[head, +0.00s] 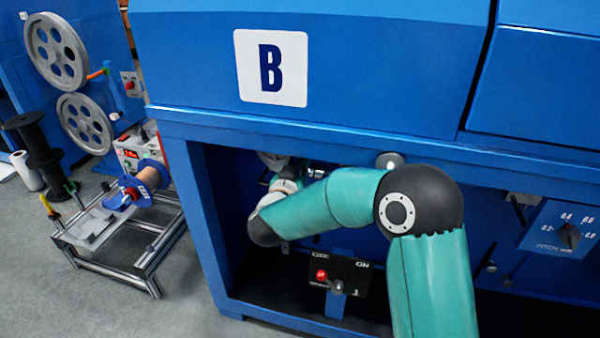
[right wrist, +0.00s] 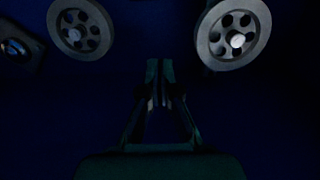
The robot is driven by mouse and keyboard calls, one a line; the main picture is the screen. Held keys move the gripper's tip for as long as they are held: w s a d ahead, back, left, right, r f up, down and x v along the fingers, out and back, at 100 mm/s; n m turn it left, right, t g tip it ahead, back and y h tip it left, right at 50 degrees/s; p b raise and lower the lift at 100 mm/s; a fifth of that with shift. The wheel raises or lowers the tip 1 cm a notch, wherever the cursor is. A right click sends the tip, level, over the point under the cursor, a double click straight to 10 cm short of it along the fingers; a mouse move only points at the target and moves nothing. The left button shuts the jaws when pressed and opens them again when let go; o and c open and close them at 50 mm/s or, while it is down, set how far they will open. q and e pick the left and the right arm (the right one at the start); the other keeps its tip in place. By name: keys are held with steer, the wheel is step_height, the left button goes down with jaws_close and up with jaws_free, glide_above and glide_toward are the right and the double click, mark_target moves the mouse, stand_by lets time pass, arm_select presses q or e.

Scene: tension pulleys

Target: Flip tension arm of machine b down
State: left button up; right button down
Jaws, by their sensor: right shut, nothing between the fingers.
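Machine B (head: 190,60) is a big blue cabinet with a white "B" label (head: 271,67). My right arm reaches into its dark open bay, and its wrist and gripper are largely hidden behind my arm in the head view. In the right wrist view my right gripper (right wrist: 158,78) is shut and empty. Two grey spoked pulleys show beyond it there: the left pulley (right wrist: 80,28) and the larger-looking right pulley (right wrist: 233,35). The fingertips point between and below them, with no contact visible. I cannot make out the tension arm itself. My left gripper is not in view.
A switch panel with a red light (head: 340,274) sits low in the bay, below my right arm. A pitch dial panel (head: 562,228) is at the right. A wire-spool stand (head: 110,220) and another blue machine with grey wheels (head: 55,50) are at the left. Grey floor lies between.

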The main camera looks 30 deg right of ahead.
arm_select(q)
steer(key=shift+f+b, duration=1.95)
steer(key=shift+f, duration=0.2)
arm_select(e)
steer(key=w+d+f, duration=0.4)
steer(key=w+d, duration=0.1)
steer(key=d, duration=0.1)
steer(key=shift+f, duration=0.35)
steer(key=shift+w, duration=0.1)
